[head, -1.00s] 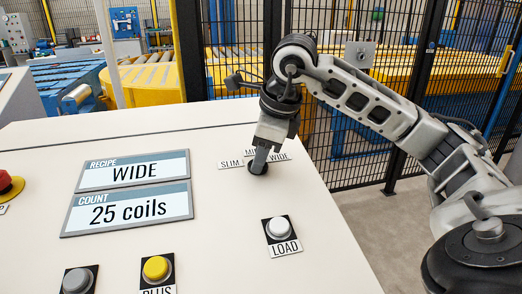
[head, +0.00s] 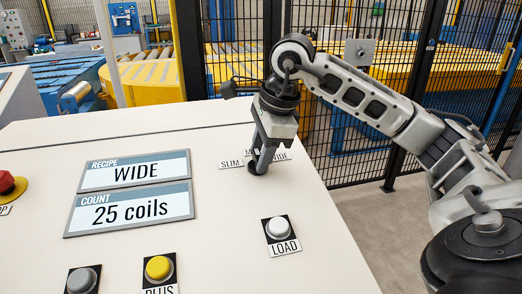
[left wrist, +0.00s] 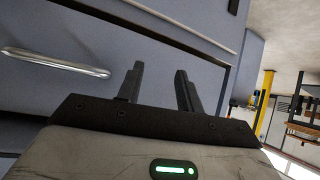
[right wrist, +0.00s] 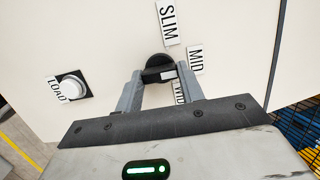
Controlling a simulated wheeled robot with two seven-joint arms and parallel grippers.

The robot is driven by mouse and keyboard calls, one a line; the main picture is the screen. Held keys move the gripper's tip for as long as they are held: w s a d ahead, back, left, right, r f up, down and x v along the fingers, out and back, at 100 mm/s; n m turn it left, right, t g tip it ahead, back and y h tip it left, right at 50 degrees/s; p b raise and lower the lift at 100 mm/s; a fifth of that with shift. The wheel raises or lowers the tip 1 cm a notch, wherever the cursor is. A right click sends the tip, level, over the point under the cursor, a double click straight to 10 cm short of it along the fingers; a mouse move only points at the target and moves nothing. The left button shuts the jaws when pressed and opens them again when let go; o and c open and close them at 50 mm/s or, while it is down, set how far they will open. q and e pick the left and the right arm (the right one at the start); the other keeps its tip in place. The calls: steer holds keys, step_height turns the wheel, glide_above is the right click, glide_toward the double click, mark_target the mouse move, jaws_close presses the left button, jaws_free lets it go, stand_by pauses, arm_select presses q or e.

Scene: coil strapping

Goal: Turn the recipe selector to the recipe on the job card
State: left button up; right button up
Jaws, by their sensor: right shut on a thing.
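The recipe selector (right wrist: 156,62) is a round black knob on the cream console top, with the labels SLIM (right wrist: 168,22), MID (right wrist: 196,60) and WIDE (right wrist: 180,92) around it. My right gripper (right wrist: 158,76) is shut on the knob, a finger on each side. A pale patch shows on the knob's near side; I cannot tell which label it points to. In the head view the right gripper partly covers MID and WIDE. A plate (head: 136,172) reads RECIPE WIDE. My left gripper (left wrist: 158,88) is open and empty, before a blue-grey panel.
Below the recipe plate, another (head: 128,208) reads COUNT 25 coils. A white LOAD button (head: 278,228), a yellow PLUS button (head: 158,268), a grey button (head: 82,281) and a red button (head: 8,184) sit on the console. Black mesh fencing (head: 345,140) stands behind.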

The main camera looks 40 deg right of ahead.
steer(key=o, duration=1)
steer(key=shift+r, duration=0.1)
arm_select(q)
steer(key=r+p, duration=0.1)
steer(key=p, duration=0.1)
steer(key=r+p, duration=0.1)
steer(key=p, duration=0.1)
steer(key=shift+a, duration=0.3)
arm_select(e)
steer(key=v, duration=1.5)
steer(key=shift+s+r, duration=0.2)
steer(key=shift+r, duration=0.15)
arm_select(q)
steer(key=shift+s, duration=0.1)
